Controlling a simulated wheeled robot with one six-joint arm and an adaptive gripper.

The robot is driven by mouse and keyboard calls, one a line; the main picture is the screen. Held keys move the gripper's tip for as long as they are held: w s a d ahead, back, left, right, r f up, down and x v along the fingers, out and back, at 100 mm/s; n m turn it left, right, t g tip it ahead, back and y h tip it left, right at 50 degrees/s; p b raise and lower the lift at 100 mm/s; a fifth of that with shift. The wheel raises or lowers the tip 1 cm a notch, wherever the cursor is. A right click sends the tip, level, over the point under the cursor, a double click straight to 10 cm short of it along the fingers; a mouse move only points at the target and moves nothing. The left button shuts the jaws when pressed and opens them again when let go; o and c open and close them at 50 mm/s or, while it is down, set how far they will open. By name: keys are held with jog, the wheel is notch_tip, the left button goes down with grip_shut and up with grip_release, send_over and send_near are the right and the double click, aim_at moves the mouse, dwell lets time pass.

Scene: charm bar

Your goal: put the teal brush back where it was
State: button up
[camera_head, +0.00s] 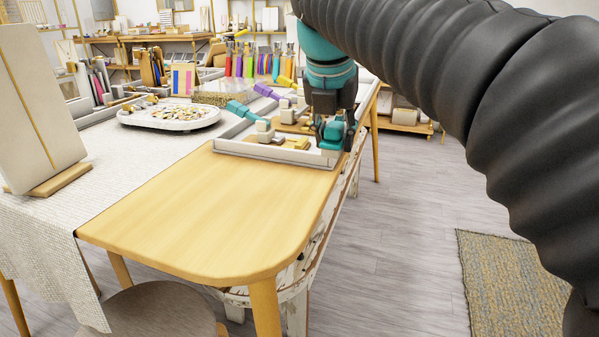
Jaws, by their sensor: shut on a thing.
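My gripper (334,140) is at the far right end of the pale table, pointing down, low over the right end of a shallow light tray (232,149). It is shut on a teal thing (336,131), which I take to be the teal brush; the dark fingers hide part of it. I cannot tell whether it touches the tray. Another teal-handled piece (240,108) with a pale block at its end leans at the tray's left back. Yellow and pale pieces (292,143) lie in the tray.
A purple-handled piece (266,91) lies behind the tray. A white dish of small charms (168,117) and a patterned box (223,92) stand to the left. Coloured bottles (250,66) line the back. The front tabletop (205,205) is bare.

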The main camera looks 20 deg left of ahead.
send_over(299, 181)
jog(key=s, duration=0.1)
notch_tip(299, 181, down, 4)
jog(key=shift+s+a+f, duration=0.1)
jog(key=shift+f, duration=0.15)
jog(key=shift+f+b, duration=0.55)
jog(key=shift+f, duration=1.45)
jog(key=shift+f, duration=0.15)
jog(key=o, duration=1.1)
jog(key=p+v, duration=0.2)
jog(key=v, duration=1)
